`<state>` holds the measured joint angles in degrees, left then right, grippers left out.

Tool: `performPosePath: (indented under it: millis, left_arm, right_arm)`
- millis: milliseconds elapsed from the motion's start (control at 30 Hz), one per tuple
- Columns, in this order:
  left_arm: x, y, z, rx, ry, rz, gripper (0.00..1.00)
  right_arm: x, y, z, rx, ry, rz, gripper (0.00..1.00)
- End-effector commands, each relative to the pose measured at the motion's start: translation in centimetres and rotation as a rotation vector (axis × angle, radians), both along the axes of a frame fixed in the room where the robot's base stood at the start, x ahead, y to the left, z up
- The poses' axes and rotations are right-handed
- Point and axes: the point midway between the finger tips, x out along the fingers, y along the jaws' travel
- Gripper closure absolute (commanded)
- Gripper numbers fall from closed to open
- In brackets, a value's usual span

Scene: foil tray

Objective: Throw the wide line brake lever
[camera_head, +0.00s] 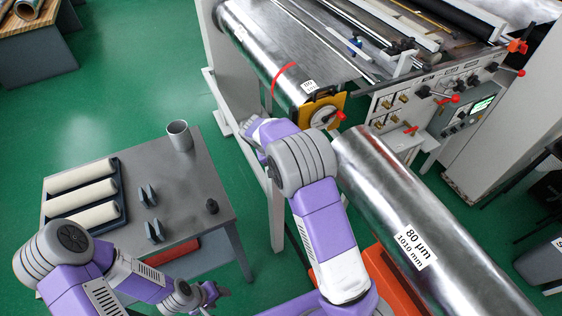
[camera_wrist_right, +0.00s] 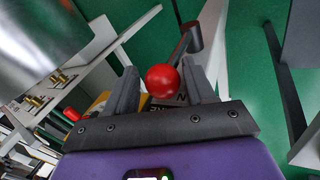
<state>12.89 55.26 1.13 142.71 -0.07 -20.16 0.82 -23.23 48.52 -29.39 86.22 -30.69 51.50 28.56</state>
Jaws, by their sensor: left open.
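A lever with a red ball knob (camera_wrist_right: 163,80) on a grey arm (camera_wrist_right: 188,40) shows in the right wrist view. A partly covered label (camera_wrist_right: 172,101) lies behind the knob. My right gripper (camera_wrist_right: 160,68) is open, with one finger on each side of the knob and a gap visible on both sides. Whether the knob is fully between the fingers in depth I cannot tell. In the head view my right arm hides this lever. My left gripper (camera_head: 208,294) is open and empty, low in front of the grey table.
A yellow plate (camera_head: 325,98) with another red knob (camera_head: 341,116) sits at the roller's end. A large foil roll (camera_head: 385,190) lies right of my right arm. The grey table (camera_head: 185,210) holds a cup (camera_head: 180,135) and a dark tray (camera_head: 119,190) of pale rolls.

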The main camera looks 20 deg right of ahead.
Motion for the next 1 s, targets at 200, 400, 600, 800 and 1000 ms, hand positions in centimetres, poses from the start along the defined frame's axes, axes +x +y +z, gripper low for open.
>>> performPosePath:
  millis: [200,400,600,800,1000]
  left_arm:
    - [0.0,0.0,0.0,0.000,0.000,0.000,0.44]
    - [0.0,0.0,0.1,0.000,0.000,0.000,0.44]
    - [0.0,0.0,0.5,0.000,0.000,0.000,0.44]
    - [0.0,0.0,0.8,0.000,0.000,0.000,0.44]
    - [0.0,0.0,0.9,0.000,0.000,0.000,0.44]
  right_arm:
    - [0.0,0.3,0.0,0.006,-0.001,0.003,0.39]
    - [0.1,0.8,0.7,0.008,-0.004,0.005,0.39]
    - [-0.1,2.1,3.8,0.008,-0.006,0.004,0.39]
    - [-0.4,3.1,6.2,0.006,-0.004,0.003,0.39]
    - [-0.5,3.4,6.9,0.006,-0.001,0.001,0.39]
